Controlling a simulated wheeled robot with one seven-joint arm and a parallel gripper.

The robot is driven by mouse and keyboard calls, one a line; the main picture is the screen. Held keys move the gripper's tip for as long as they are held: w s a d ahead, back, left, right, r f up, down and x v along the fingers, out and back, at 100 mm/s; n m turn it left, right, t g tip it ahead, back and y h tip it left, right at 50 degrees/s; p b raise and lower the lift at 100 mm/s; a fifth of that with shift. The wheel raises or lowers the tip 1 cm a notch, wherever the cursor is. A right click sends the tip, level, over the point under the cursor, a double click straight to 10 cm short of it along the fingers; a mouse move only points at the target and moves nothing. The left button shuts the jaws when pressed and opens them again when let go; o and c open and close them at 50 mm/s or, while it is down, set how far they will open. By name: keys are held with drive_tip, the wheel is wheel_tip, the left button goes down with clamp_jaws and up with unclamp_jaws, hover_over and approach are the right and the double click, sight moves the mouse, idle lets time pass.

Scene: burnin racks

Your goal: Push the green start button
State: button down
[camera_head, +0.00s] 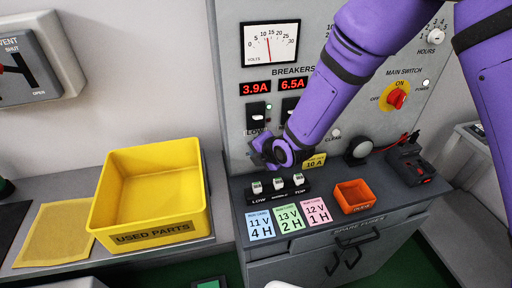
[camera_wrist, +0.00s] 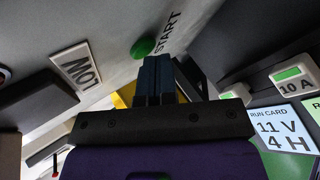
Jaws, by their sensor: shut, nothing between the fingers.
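The green start button (camera_wrist: 142,47) shows in the wrist view on the grey panel, beside the printed word START. My gripper (camera_wrist: 156,66) is shut and empty, with its dark fingertips just below the button in that view. The tips appear very close to the button; I cannot tell whether they touch it. In the head view my gripper (camera_head: 262,152) is at the lower left of the panel (camera_head: 230,90), under the LOW breaker (camera_head: 256,113). The button is hidden behind my gripper and arm there.
Below are a black strip with several white-topped units (camera_head: 278,190), run cards (camera_head: 289,218) and an orange bin (camera_head: 353,196). A yellow used parts bin (camera_head: 150,232) stands to the left. A red and yellow main switch (camera_head: 397,98) is on the right of the panel.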

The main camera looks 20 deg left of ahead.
idle(0.4)
drive_tip(key=shift+s+d, duration=0.4)
drive_tip(key=shift+s, duration=0.25)
drive_tip(key=shift+s, duration=0.1)
drive_tip(key=shift+s+d, duration=0.7)
drive_tip(key=shift+s, duration=0.35)
drive_tip(key=shift+s+d, duration=0.65)
drive_tip(key=shift+s, duration=0.35)
drive_tip(key=shift+r, duration=0.1)
